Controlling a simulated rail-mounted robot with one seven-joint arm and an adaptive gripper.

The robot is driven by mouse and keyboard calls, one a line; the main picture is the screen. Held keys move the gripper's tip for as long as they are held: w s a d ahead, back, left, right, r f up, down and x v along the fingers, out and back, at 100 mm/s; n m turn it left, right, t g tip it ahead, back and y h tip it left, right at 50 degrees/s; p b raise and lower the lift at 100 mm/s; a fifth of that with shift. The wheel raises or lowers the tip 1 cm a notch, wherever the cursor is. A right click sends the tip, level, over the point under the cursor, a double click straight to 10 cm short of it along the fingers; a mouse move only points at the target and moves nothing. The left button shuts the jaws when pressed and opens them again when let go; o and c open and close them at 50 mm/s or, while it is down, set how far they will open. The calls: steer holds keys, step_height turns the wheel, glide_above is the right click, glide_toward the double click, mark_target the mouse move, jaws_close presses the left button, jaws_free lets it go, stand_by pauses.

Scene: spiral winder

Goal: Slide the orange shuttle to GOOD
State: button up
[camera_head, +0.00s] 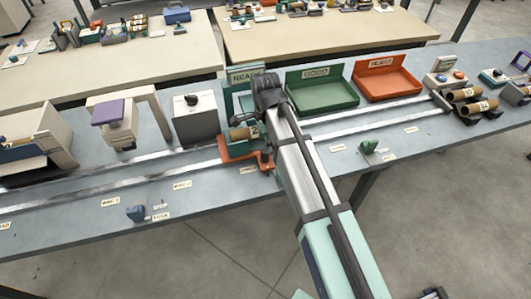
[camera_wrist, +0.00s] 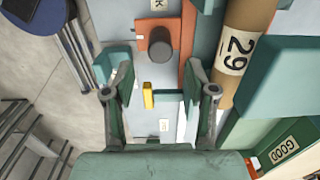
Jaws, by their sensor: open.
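The orange shuttle (camera_head: 232,151) sits on the rails below the NEAR-lettered sign (camera_head: 245,77), partly hidden by my arm. A brown tube (camera_head: 238,134) lies on it; in the wrist view the tube (camera_wrist: 250,30) is marked 29. An orange plate with a dark round knob (camera_wrist: 158,43) shows in the wrist view. My gripper (camera_wrist: 160,70) is open and empty, with the knob just beyond and between its fingertips; I see no contact. The green GOOD tray (camera_head: 322,101) stands right of the shuttle, and its GOOD label (camera_wrist: 283,150) shows at lower right in the wrist view.
The orange REJECT tray (camera_head: 388,88) stands right of GOOD. A grey box (camera_head: 194,121) and a white arch-shaped station (camera_head: 127,110) stand left of the shuttle. A green block (camera_head: 369,146) sits at the bench front. The rails run clear right of my arm towards more tubes (camera_head: 466,94).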

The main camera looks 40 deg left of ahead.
mark_target(266, 155)
steer(key=shift+f+p, duration=0.85)
steer(key=shift+f, duration=3.15)
jaws_close()
